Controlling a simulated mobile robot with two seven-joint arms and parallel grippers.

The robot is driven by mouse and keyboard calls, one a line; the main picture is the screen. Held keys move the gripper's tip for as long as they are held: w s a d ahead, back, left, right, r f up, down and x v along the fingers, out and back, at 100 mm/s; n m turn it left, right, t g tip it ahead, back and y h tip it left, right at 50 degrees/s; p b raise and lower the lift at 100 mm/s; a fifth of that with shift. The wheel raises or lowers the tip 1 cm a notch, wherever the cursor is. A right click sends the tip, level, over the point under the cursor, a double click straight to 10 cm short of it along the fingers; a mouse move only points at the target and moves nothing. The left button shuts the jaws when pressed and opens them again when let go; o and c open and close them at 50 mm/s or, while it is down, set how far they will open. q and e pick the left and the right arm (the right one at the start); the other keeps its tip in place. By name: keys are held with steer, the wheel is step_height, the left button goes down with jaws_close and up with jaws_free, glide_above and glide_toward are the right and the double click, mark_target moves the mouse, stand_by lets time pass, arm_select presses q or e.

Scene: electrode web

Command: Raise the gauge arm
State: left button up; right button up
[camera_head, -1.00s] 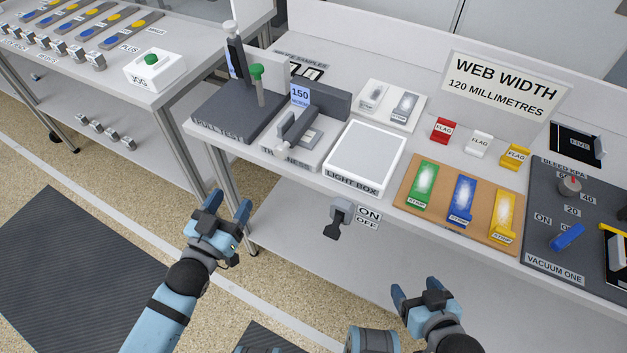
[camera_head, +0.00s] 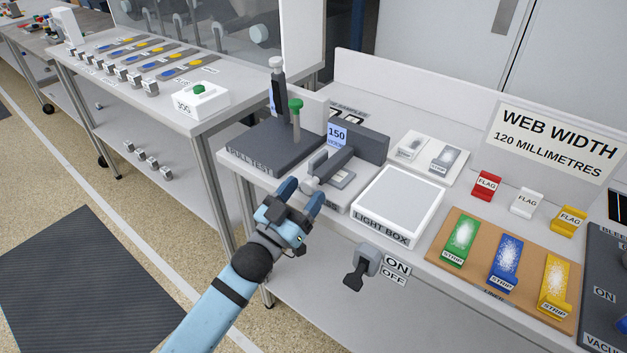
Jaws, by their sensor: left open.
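The thickness gauge (camera_head: 372,143) stands on the bench, a dark grey block with a blue display reading 150. Its gauge arm (camera_head: 334,166) is a grey bar reaching forward from the block, lying low over the pale base plate. My left gripper (camera_head: 301,197) is open and empty. In the picture it is just below and left of the gauge arm's front end, at the bench's front edge, and it covers part of the gauge's front label. I cannot tell how far apart they are in depth. My right gripper is out of view.
The pull test stand (camera_head: 272,146) with a green-topped post is left of the gauge. The light box (camera_head: 398,203) is to the right. A switch lever (camera_head: 359,270) marked ON and OFF hangs below the bench edge. Coloured strips lie on a brown board (camera_head: 482,285).

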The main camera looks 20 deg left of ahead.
mark_target(329, 168)
arm_select(q)
steer(key=shift+x, duration=1.85)
